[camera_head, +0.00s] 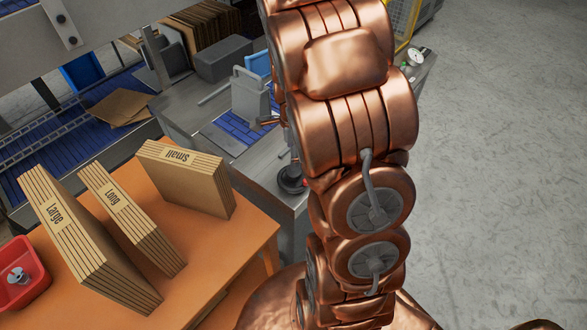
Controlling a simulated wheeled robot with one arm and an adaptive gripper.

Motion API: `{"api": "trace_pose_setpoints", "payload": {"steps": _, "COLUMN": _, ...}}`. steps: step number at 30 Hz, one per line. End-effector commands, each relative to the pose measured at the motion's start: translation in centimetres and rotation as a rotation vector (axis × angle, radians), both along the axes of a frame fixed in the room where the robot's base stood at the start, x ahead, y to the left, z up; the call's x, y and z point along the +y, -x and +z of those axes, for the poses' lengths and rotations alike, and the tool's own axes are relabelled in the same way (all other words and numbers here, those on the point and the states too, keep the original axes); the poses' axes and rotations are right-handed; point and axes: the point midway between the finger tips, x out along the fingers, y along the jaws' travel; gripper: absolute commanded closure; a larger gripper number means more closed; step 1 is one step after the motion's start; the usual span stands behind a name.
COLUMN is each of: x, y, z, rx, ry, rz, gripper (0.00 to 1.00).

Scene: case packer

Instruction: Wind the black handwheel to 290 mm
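A black round part that looks like the handwheel (290,182) sits low on the front of the grey machine, just left of my copper arm. The arm covers its right side. A small red spot shows beside it at the arm's edge. No scale or millimetre reading can be made out. My arm rises through the middle of the view and hides part of the machine. My gripper does not show, so I cannot tell where it is relative to the wheel.
An orange table (215,275) at the left holds carton stacks marked Large (80,240), Long (130,220) and Small (185,178). A red bin (20,290) stands at its left edge. A blue conveyor (60,150) lies behind. Grey floor at the right is open.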

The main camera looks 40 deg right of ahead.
Motion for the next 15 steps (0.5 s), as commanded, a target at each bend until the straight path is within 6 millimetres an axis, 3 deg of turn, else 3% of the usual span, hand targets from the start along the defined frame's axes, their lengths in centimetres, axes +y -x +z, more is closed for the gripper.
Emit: {"api": "trace_pose_setpoints", "payload": {"steps": 15, "x": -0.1, "y": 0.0, "z": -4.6, "rx": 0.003, "ry": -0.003, "rz": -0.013, "gripper": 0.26}}
